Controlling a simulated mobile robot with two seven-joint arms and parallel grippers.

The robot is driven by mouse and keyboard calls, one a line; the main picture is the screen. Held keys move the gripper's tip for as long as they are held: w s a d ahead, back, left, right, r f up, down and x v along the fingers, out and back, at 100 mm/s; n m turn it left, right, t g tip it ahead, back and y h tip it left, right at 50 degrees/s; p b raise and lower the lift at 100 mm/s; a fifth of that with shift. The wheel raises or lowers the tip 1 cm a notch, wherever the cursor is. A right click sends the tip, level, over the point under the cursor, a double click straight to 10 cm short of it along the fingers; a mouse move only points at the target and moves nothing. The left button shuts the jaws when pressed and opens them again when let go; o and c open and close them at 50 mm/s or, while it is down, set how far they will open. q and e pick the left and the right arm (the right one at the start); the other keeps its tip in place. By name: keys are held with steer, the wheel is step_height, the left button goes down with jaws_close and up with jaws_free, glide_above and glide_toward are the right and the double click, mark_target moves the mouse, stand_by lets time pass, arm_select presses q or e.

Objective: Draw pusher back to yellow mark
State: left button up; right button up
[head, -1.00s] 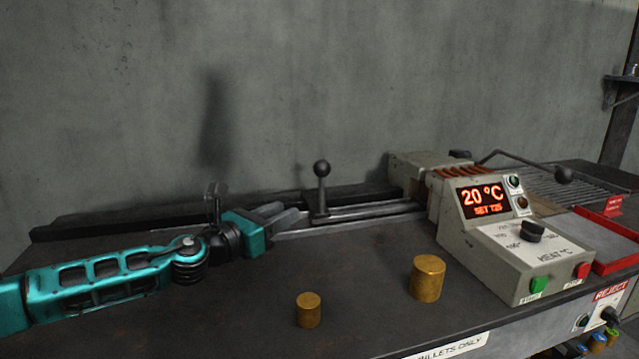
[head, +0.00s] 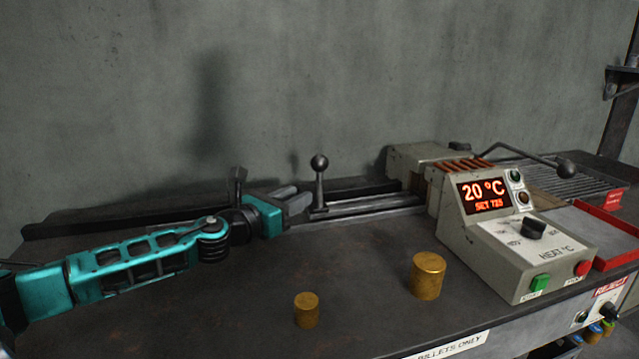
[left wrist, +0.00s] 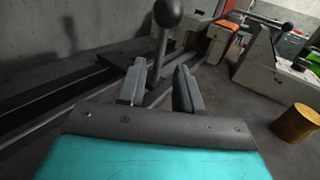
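The pusher is a dark upright handle with a ball knob (head: 319,163) on a slide along a rail (head: 375,205) at the back of the bench. In the left wrist view the knob (left wrist: 168,12) and its stem stand just beyond and between my fingertips. My left gripper (head: 300,199) is open, its two grey fingers pointing right at the lower stem. In the left wrist view the fingers (left wrist: 160,85) are apart with the stem's foot between or just past them; I cannot tell if they touch it. No yellow mark is clearly visible. My right gripper is not in view.
A heater box (head: 510,240) with a display reading 20 °C stands right of the rail. Two brass billets, one small (head: 306,310) and one larger (head: 427,276), stand on the bench in front. A red tray (head: 608,232) lies at far right. The bench between rail and billets is clear.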

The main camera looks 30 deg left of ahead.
mark_target(318, 186)
arm_select(q)
steer(key=shift+w+d+p, duration=0.2)
steer(key=shift+w, duration=1.15)
steer(key=shift+w+d+p, duration=0.15)
steer(key=shift+w+p, duration=0.05)
steer(key=shift+w, duration=1.2)
steer(key=shift+w+d+p, duration=0.2)
steer(key=shift+w, duration=1.15)
jaws_close()
